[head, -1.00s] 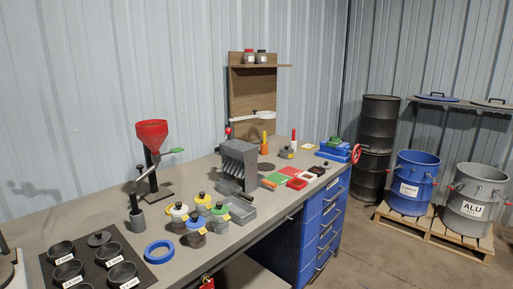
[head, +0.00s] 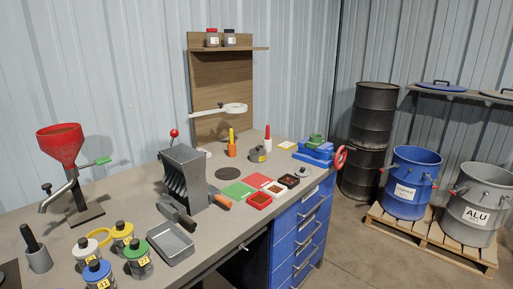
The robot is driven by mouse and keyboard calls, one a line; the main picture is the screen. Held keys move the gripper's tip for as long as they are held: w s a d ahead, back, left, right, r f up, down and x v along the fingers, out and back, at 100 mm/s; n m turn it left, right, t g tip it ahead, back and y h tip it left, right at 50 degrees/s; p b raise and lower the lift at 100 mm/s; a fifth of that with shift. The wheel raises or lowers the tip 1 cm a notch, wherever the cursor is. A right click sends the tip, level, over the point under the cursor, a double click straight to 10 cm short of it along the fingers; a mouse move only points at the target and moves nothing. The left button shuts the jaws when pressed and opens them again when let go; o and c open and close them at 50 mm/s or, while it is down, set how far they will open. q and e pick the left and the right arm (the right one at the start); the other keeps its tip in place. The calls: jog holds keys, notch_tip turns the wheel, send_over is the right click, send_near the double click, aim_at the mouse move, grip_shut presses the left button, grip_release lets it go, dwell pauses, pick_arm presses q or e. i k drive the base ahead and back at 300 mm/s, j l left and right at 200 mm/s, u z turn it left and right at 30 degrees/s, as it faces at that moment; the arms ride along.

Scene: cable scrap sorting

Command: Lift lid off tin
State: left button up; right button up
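Several lidded containers stand at the front left of the bench, and the frames do not show which is the tin. They have a white lid (head: 84,243), a yellow lid (head: 122,230), a blue lid (head: 97,271) and a green lid (head: 136,250), each with a dark knob. All four lids sit on their containers. A small squat grey tin (head: 258,155) with a yellow label stands farther back. A small round grey piece with a dark knob (head: 302,172) lies near the bench's right edge. Neither of my grippers is in view.
A red funnel (head: 60,145) on a stand is at the left. A grey slotted block (head: 184,178) stands mid-bench, with a grey tray (head: 171,243) before it. Small red trays (head: 259,200) lie at right. Blue (head: 413,182) and grey (head: 475,212) drums stand on a pallet.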

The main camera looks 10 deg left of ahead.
aim_at(258, 150)
jog(key=i+l+u, duration=0.1)
jog(key=i+l, duration=0.75)
